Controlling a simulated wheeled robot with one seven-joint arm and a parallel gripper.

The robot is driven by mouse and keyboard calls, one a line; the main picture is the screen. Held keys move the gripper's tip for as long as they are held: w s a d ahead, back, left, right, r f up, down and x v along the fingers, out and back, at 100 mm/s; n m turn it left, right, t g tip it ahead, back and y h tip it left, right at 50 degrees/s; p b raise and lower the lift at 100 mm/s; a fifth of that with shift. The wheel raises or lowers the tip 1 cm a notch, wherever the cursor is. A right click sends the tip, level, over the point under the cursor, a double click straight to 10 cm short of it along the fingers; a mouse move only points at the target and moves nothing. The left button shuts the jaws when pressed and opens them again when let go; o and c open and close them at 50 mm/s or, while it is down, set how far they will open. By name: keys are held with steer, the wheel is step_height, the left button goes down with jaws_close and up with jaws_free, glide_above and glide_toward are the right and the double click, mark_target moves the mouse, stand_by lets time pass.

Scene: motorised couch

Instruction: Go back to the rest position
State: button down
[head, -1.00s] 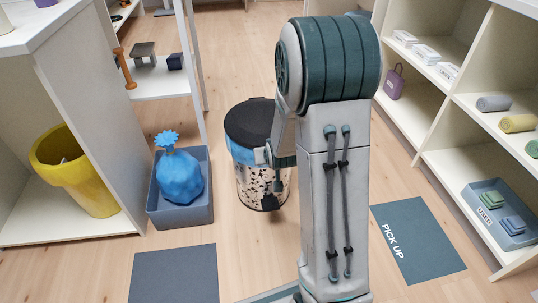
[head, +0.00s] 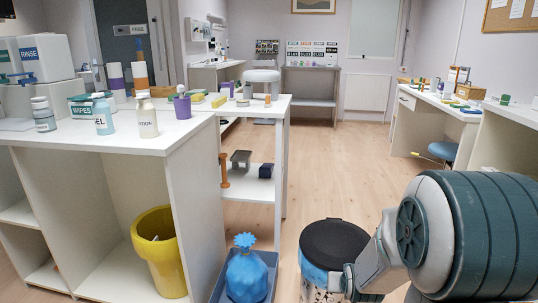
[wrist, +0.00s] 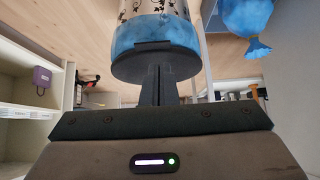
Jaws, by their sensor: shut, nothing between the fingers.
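My gripper (wrist: 161,80) is shut and empty in the wrist view, its two dark fingers together. The fingers point toward a clear, patterned bin (wrist: 155,48) with a blue band; I cannot tell whether they touch it. The wrist view looks upside down, with the floor at the top. In the head view my arm (head: 470,230) fills the lower right corner. The bin (head: 334,244) with its black lid stands on the floor just left of it. The fingers are not clear in the head view.
A blue tied bag (head: 247,276) sits in a grey tub (head: 272,260) left of the bin. A yellow bin (head: 160,250) stands inside the white counter (head: 100,150), which holds several bottles. Open wooden floor (head: 335,170) lies beyond, with desks along the right.

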steer(key=s+a+r+g+p, duration=0.1)
steer(key=s+a+r+p, duration=0.1)
steer(key=s+r+p, duration=0.5)
steer(key=s+a+r+n+g+p, duration=0.1)
steer(key=s+r+p, duration=0.6)
steer(key=r+p, duration=0.8)
steer(key=s+a+r+g+y+p, duration=0.1)
steer(key=s+a+r+g+p, duration=0.2)
steer(key=r, duration=2.2)
steer(key=s+p, duration=0.4)
steer(key=p, duration=0.4)
steer(key=shift+w+n, duration=0.1)
steer(key=shift+n, duration=0.2)
